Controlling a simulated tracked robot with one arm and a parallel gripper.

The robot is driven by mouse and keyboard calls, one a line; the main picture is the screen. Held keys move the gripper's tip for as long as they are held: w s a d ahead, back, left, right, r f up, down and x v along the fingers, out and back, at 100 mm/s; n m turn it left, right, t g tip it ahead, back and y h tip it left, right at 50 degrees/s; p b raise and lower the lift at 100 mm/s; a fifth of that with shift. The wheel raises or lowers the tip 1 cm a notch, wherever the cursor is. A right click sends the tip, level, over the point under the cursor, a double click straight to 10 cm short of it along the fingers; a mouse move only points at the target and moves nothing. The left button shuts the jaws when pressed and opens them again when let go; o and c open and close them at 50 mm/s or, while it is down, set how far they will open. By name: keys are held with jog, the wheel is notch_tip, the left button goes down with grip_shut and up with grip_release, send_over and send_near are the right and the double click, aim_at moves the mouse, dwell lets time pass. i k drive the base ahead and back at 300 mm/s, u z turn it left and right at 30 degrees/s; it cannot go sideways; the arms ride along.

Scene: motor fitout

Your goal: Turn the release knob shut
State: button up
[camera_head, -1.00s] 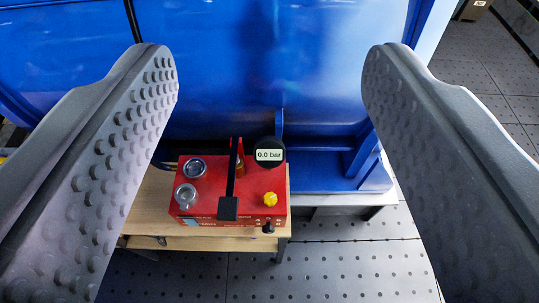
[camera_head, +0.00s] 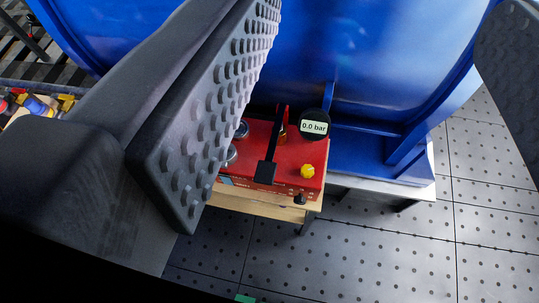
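The red pump unit (camera_head: 240,171) sits on a small wooden table below and beyond my fingers. A yellow knob (camera_head: 307,171) is on its right front corner, and a small black knob (camera_head: 299,198) is on its front face below. I cannot tell which one is the release knob. A round gauge (camera_head: 314,125) reads 0.0 bar. A black lever (camera_head: 270,155) lies across the top. My gripper (camera_head: 378,85) is wide open and empty. Its left finger hides the unit's left part; its right finger is cut off by the picture edge. Neither finger appears to touch the unit.
A large blue housing (camera_head: 390,50) stands behind the unit on a pale base (camera_head: 370,189). The wooden table (camera_head: 260,207) has its edge just below the unit. Colourful items (camera_head: 38,106) lie at the far left. Perforated floor (camera_head: 400,250) is clear at the lower right.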

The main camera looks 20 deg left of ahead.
aim_at(308, 171)
jog(key=k, duration=0.5)
jog(key=u, duration=0.9)
jog(key=i, duration=1.3)
jog(key=z, duration=0.45)
